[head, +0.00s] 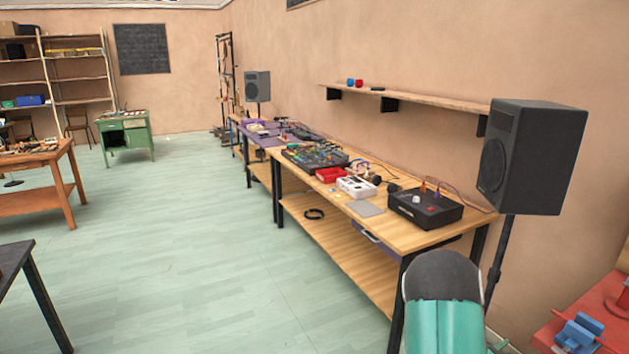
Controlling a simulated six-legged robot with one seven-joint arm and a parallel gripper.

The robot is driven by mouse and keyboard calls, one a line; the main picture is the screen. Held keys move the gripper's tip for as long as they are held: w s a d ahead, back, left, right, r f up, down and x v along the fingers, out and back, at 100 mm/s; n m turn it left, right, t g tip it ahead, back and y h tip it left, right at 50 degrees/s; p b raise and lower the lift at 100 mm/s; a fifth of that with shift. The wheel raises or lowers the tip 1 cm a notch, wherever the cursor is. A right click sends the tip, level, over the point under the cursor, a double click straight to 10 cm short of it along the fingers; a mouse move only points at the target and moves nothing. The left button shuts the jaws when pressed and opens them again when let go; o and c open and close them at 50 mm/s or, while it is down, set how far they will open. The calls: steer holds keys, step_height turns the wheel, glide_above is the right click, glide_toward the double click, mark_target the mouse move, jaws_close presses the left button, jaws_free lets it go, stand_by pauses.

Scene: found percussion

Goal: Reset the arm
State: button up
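Part of my own arm, a dark rounded joint above a teal link, shows at the bottom right of the head view, in front of the near end of the long wooden workbench (345,242). My gripper and its fingertips are not in the picture. I cannot tell whether it holds anything.
The workbench runs along the right wall with a black box (425,208), a white device (357,187) and a red tray (331,174). A black speaker (532,157) stands close on the right. A red surface (600,312) is at lower right. The green floor (200,220) is clear.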

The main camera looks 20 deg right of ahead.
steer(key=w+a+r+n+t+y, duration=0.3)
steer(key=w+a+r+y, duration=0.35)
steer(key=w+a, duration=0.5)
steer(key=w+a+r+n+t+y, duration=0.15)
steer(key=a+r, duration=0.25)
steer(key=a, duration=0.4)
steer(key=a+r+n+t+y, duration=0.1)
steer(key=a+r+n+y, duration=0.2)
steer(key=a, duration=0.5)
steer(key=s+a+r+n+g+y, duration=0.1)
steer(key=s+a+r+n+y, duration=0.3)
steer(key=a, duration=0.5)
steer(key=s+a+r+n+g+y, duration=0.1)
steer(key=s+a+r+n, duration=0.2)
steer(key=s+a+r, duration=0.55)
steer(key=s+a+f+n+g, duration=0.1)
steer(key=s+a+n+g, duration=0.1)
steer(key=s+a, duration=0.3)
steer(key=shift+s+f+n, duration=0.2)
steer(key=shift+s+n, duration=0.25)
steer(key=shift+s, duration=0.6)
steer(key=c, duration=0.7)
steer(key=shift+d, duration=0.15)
